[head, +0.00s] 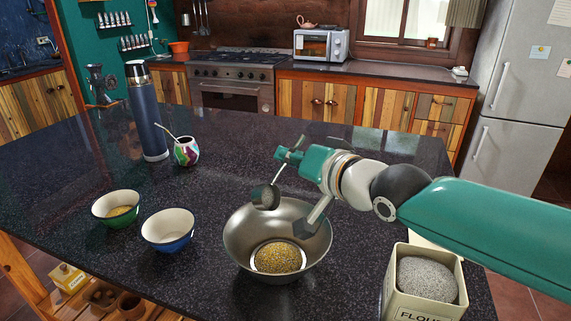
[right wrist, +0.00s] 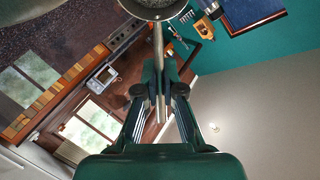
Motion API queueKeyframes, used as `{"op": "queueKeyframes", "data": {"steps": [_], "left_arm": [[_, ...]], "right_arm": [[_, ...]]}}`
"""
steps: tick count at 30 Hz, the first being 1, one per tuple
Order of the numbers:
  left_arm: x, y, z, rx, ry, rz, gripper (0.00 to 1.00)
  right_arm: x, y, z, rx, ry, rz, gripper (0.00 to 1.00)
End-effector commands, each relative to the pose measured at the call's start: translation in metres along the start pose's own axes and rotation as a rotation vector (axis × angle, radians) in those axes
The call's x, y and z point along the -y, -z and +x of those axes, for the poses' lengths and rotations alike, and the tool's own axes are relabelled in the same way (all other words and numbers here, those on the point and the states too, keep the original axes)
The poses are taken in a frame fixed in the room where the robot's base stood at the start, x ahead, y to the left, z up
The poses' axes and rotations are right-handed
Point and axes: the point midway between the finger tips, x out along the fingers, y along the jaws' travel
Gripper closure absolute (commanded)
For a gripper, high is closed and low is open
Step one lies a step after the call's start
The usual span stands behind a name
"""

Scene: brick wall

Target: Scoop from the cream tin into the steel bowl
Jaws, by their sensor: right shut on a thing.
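The steel bowl (head: 236,232) stands on the dark counter and holds yellowish grains at its bottom. The cream tin (head: 398,296), marked FLOUR, stands at the lower right and is filled with grey grains. My right gripper (head: 288,157) is shut on the handle of a scoop (head: 266,197), whose head hangs over the back left part of the bowl, above its rim. In the right wrist view the gripper (right wrist: 160,95) grips the thin handle, and the scoop head (right wrist: 155,8) is cut by the top edge. Grey grains seem to lie in the scoop. My left gripper is not in view.
A green bowl (head: 106,217) with yellow contents and a blue bowl (head: 158,242) stand left of the steel bowl. A blue flask (head: 146,115) and a colourful cup with a straw (head: 186,152) stand farther back. The counter behind the steel bowl is clear.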

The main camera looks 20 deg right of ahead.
Motion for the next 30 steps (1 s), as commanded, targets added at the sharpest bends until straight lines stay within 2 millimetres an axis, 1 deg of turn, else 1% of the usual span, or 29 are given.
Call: {"op": "queueKeyframes", "data": {"steps": [1,30], "left_arm": [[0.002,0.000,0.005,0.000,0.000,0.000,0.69],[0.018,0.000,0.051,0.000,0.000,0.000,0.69]], "right_arm": [[-0.002,-0.001,-0.001,-0.008,0.006,0.005,1.00],[-0.007,0.000,-0.013,-0.123,0.131,0.073,1.00]]}}
